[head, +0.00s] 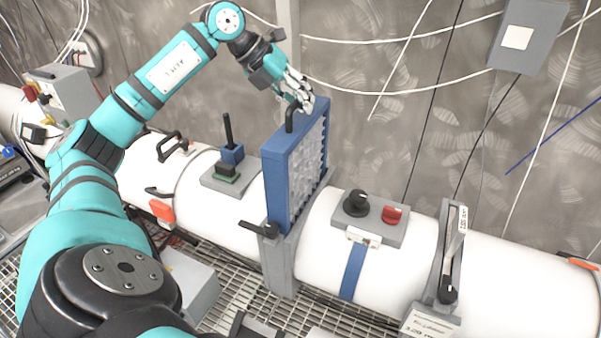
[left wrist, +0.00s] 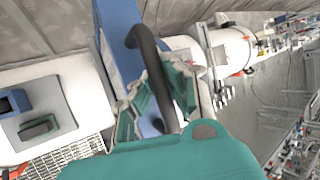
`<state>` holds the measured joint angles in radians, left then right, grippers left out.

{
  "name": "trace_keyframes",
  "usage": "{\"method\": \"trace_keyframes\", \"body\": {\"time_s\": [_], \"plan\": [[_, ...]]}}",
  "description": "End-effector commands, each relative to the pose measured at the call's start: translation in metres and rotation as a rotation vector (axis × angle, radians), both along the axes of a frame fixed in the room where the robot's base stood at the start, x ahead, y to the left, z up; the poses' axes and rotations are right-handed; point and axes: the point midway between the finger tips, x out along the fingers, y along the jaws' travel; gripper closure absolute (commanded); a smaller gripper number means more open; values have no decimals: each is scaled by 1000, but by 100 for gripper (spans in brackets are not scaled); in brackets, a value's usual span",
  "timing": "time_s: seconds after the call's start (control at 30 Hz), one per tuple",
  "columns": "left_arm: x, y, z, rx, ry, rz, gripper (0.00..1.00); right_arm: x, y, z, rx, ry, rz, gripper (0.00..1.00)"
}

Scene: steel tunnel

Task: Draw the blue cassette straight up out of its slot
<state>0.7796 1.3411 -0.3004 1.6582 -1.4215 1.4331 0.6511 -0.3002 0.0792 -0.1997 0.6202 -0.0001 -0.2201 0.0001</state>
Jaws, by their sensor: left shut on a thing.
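The blue cassette (head: 277,190) is a tall blue frame around a pale ribbed panel. It stands upright, high above the white pipe, over its grey slot housing (head: 284,270). Its lower end meets the top of the housing; I cannot tell how much is still inside. My left gripper (head: 299,103) is shut on the black handle (head: 290,119) on top of the cassette. In the left wrist view the fingers (left wrist: 163,105) lie on both sides of the curved handle (left wrist: 148,48), with the blue cassette top (left wrist: 120,38) beside it. My right gripper is not in view.
A black lever (head: 260,230) sticks out left of the slot. A plate with a black knob (head: 356,203) and red knob (head: 392,215) is to the right, with a lever clamp (head: 451,255) beyond. A small blue block (head: 232,154) stands left. Cables hang along the wall.

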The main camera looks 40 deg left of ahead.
Motion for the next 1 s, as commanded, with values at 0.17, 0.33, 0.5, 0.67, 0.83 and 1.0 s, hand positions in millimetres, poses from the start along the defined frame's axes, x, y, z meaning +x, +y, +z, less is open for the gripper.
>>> {"method": "trace_keyframes", "body": {"time_s": [0.17,0.33,0.5,0.67,0.83,1.0], "plan": [[1,0,15,-3,-8,2,100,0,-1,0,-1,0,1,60],[1,0,26,-3,-8,2,100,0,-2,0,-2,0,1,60],[1,0,37,-3,-9,1,100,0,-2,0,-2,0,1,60],[1,0,46,-3,-6,1,100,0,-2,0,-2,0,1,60],[0,0,53,-1,-5,2,100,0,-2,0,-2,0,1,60],[0,0,53,-1,-3,2,100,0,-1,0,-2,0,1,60]]}}
